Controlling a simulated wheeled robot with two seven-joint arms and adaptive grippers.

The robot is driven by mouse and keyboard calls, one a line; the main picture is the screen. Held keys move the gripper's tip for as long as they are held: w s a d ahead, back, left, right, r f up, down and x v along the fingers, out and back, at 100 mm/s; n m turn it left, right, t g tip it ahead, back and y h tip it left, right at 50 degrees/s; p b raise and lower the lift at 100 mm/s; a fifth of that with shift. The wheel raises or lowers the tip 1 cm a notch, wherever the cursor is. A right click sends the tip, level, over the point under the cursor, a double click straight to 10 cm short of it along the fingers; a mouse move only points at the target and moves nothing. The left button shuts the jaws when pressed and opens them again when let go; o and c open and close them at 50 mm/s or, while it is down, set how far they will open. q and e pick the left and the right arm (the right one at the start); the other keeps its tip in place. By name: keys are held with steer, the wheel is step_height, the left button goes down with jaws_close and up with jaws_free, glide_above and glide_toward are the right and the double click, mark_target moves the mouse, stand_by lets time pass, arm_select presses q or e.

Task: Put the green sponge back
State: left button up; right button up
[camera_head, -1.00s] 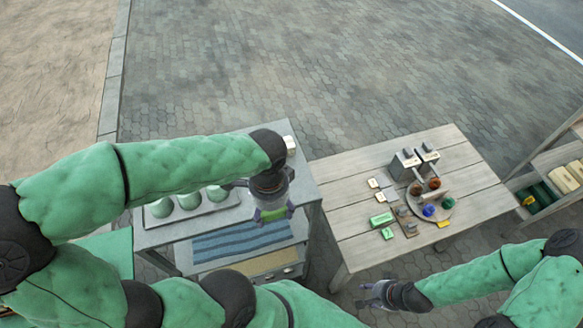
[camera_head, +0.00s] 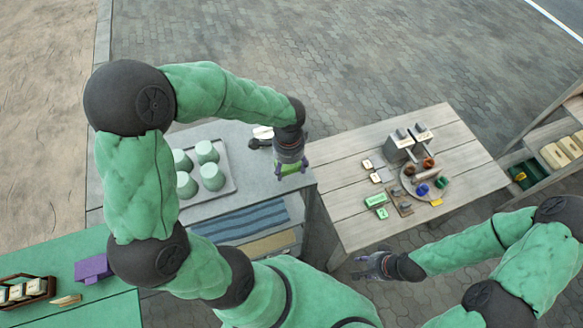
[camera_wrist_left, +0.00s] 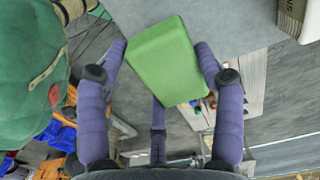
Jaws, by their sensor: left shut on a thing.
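My left gripper (camera_head: 291,172) is shut on the green sponge (camera_head: 289,167), holding it near the right end of the grey bench (camera_head: 240,185). The gripper hides part of the sponge in the head view. I cannot tell whether the sponge touches the bench. My right gripper (camera_head: 368,265) has its fingers apart, empty, low in front of the wooden table (camera_head: 345,175).
A tray (camera_head: 230,187) with several pale green cylinders stands on the bench, and a white-and-black item (camera_head: 262,133) lies behind. The wooden table holds green blocks (camera_head: 376,200), a round board (camera_head: 408,185) and grey boxes (camera_head: 400,147). A shelf (camera_head: 540,160) stands at right.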

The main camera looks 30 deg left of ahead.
mark_target(292, 170)
arm_select(q)
steer(key=shift+w+a+f, duration=0.1)
steer(key=shift+w+f, duration=0.7)
steer(key=shift+f, duration=0.2)
steer(key=shift+w+f, duration=0.1)
steer(key=shift+f, duration=1.45)
steer(key=shift+f, duration=0.1)
steer(key=o, duration=1)
step_height(292, 170, up, 12)
steer(key=shift+r, duration=0.15)
